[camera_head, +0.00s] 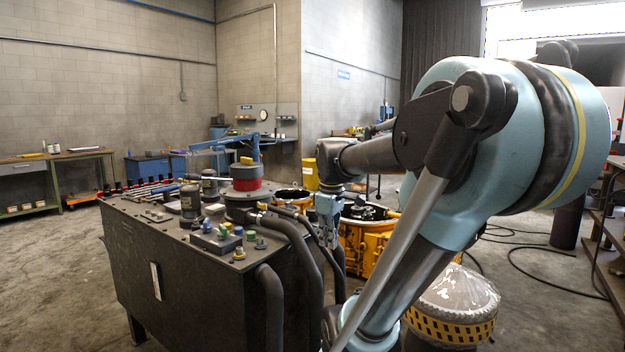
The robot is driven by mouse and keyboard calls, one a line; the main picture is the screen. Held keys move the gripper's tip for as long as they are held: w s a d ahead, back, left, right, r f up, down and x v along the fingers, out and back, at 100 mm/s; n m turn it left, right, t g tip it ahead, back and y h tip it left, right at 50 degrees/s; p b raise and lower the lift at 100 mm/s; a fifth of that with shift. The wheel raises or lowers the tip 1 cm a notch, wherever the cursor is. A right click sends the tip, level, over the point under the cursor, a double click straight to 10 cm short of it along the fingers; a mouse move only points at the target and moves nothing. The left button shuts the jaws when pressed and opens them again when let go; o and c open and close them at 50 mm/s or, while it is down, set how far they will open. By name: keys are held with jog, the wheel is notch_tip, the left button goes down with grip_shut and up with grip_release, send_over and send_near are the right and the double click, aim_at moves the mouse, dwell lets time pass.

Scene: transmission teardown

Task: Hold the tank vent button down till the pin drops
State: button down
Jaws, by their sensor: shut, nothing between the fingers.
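A dark tank (190,290) stands at the left, with hoses at its right end. I cannot tell which is the vent button, and I cannot make out the pin. My gripper (331,243) points down to the right of the control box, apart from the buttons. It is small in view, shut and empty.
A red-banded round unit (247,184) with a blue arm above it sits on the tank. A yellow housing (366,250) stands behind my arm. Thick black hoses (305,262) curve close to my gripper.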

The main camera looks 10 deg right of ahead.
jog(key=w+r+n, duration=0.4)
jog(key=w+n, duration=0.2)
jog(key=w, duration=0.2)
jog(key=w+r+n+g, duration=0.1)
jog(key=w+r+n, duration=0.4)
jog(key=w, duration=0.4)
jog(key=w+r+n, duration=0.4)
jog(key=w+n, duration=0.2)
jog(key=w, duration=0.2)
jog(key=shift+w+f, duration=0.15)
jog(key=shift+f, duration=3.1)
jog(key=shift+f, duration=1)
jog(key=shift+r, duration=3.55)
